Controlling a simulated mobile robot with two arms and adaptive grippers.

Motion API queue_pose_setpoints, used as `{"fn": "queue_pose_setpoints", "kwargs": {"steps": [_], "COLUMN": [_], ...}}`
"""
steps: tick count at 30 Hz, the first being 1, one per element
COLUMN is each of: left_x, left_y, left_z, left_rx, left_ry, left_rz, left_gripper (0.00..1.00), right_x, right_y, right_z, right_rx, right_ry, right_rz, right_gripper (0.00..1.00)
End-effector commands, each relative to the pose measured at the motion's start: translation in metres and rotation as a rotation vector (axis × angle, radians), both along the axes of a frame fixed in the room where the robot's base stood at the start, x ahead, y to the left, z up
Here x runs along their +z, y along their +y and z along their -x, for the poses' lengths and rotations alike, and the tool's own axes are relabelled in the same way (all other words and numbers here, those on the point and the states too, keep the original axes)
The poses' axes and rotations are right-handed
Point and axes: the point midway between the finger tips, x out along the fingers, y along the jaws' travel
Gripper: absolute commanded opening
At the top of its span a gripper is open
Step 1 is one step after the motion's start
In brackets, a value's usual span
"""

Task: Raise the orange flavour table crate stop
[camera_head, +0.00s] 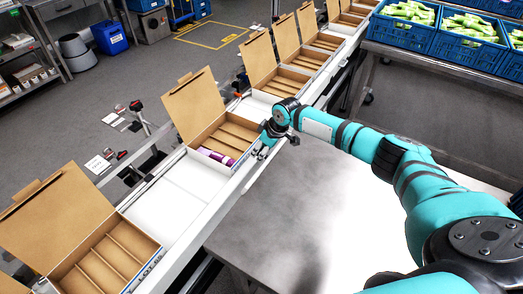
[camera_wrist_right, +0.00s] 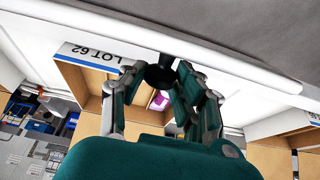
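In the wrist view a black round knob (camera_wrist_right: 160,74) sits at the conveyor's white side rail (camera_wrist_right: 215,62). It may be the crate stop; no flavour marking shows on it. My right gripper (camera_wrist_right: 160,88) is around the knob, one finger on each side, and the fingers look apart. Whether they touch the knob I cannot tell. In the head view my right gripper (camera_head: 268,147) is at the rail beside an open cardboard box (camera_head: 196,101) holding purple lollies (camera_head: 215,157); the knob is hidden there. My left gripper is not in view.
More open boxes (camera_head: 72,232) line the conveyor (camera_head: 172,200), with white gaps between. A bare grey metal table (camera_head: 300,215) lies under my right arm. Blue crates of green-wrapped items (camera_head: 467,44) stand at the upper right. The box in the wrist view reads LOT 62 (camera_wrist_right: 98,54).

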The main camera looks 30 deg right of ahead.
Motion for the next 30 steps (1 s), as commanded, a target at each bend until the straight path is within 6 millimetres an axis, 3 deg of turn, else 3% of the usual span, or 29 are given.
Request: {"fn": "queue_pose_setpoints", "kwargs": {"steps": [1, 5, 13, 22, 30], "left_x": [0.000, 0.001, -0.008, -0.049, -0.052], "left_y": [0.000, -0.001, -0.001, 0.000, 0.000], "left_z": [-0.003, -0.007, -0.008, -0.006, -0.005], "left_rx": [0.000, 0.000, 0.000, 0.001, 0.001], "left_ry": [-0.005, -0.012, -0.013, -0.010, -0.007], "left_rz": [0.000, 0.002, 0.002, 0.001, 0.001], "left_gripper": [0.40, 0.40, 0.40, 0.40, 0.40], "right_x": [0.000, 0.000, -0.005, -0.015, -0.011], "right_y": [0.000, 0.000, 0.006, 0.011, 0.011], "right_z": [0.000, 0.000, -0.009, -0.020, -0.019], "right_rx": [0.000, 0.000, 0.000, -0.002, -0.001], "right_ry": [0.000, 0.000, 0.095, 0.297, 0.341], "right_rz": [0.001, 0.001, 0.055, 0.178, 0.200], "right_gripper": [0.16, 0.00, 0.00, 0.00, 0.00]}}
